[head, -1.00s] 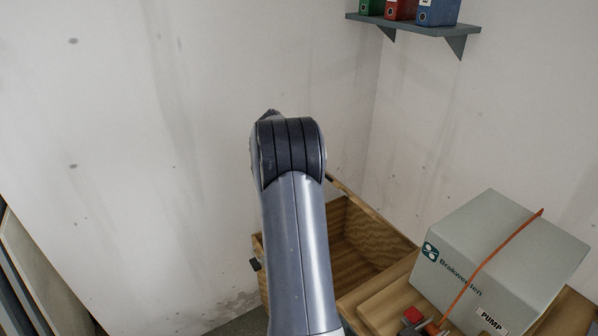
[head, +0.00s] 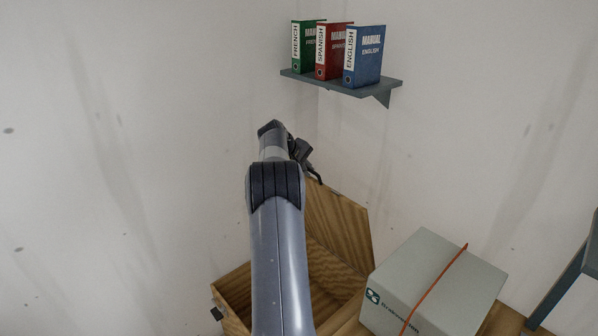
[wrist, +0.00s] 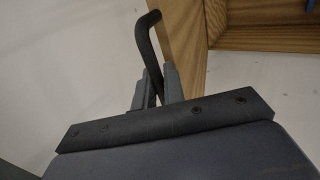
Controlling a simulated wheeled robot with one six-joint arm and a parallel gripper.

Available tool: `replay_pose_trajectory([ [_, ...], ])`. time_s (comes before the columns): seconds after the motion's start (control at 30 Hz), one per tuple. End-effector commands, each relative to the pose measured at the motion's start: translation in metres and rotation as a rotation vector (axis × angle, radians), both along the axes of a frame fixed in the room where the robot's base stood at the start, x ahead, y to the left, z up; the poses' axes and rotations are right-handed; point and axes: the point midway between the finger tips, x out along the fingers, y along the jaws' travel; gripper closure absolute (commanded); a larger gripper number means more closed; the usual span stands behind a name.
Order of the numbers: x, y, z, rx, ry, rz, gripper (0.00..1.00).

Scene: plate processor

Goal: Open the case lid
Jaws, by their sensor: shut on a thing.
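The wooden case (head: 236,282) stands low in the head view with its inside partly exposed. Its lid (head: 338,222) is raised, standing steeply on the right side of the opening. My gripper (wrist: 160,88) is shut on a dark bent handle (wrist: 149,38) at the lid's edge. The handle also shows in the head view (head: 315,173), just above the lid. Wood of the lid shows in the wrist view (wrist: 182,38), beside the fingers. My arm hides part of the case and the lid's left edge.
A grey box (head: 440,280) with an orange strap sits right of the case. A wall shelf (head: 345,84) above holds green (head: 304,45), red (head: 330,50) and blue (head: 364,55) manuals. The wall left of my arm is bare.

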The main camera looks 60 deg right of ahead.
Motion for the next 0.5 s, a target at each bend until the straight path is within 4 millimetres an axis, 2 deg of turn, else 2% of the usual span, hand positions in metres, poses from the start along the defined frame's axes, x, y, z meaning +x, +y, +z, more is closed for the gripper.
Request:
replay_pose_trajectory([
  [0.5,-0.0018,-0.0062,0.0018,0.001,0.000,-0.001,1.00],
])
